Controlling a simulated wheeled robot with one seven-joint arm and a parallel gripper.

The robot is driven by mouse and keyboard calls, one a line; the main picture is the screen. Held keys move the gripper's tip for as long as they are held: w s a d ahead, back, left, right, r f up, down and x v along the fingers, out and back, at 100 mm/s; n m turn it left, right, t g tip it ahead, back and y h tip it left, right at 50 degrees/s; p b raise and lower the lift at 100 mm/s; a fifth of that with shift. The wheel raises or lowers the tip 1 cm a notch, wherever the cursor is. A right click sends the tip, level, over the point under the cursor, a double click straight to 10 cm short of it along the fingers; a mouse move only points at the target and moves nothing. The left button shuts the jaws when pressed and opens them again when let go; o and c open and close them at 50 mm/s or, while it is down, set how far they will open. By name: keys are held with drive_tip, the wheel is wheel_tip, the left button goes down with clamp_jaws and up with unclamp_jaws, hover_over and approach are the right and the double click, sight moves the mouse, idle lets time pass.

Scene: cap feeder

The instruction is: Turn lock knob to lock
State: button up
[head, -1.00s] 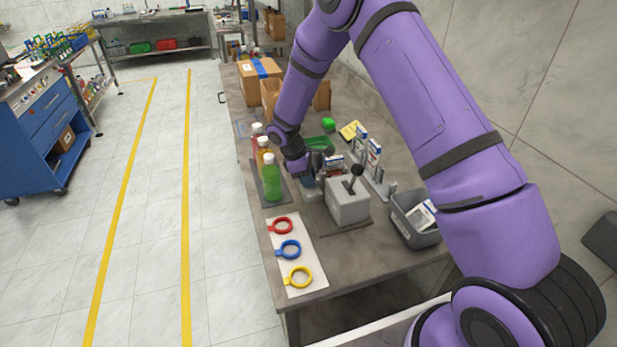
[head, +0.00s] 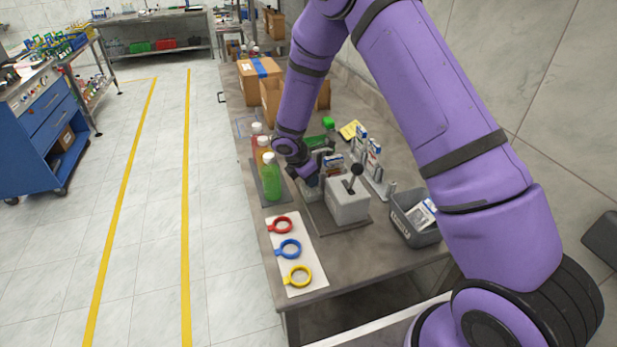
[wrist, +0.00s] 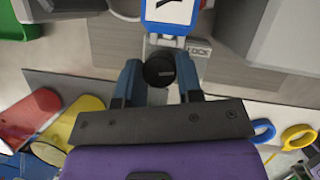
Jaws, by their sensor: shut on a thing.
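The lock knob (wrist: 158,70) is a round black knob on a grey mount, seen in the middle of the wrist view. My gripper (wrist: 159,75) has one blue-grey finger on each side of it and is shut on it. A "LOCK" label (wrist: 198,50) shows just right of the knob. A white card with a blue border and a black mark (wrist: 172,12) stands beyond the knob. In the head view my gripper (head: 312,180) is low over the bench between the bottles and the grey box, and the knob is hidden there.
A grey box with a black lever (head: 348,201) stands right of my gripper. Capped bottles (head: 271,180) stand close on its left. Red, blue and yellow rings (head: 290,249) lie on a white board in front. A grey bin (head: 415,226) is at right.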

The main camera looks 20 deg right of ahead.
drive_tip(key=shift+n, duration=0.3)
drive_tip(key=o, duration=0.9)
drive_tip(key=v, duration=1)
drive_tip(key=shift+s+a+r, duration=0.1)
drive_tip(key=shift+s+r, duration=0.05)
drive_tip(key=shift+r, duration=0.25)
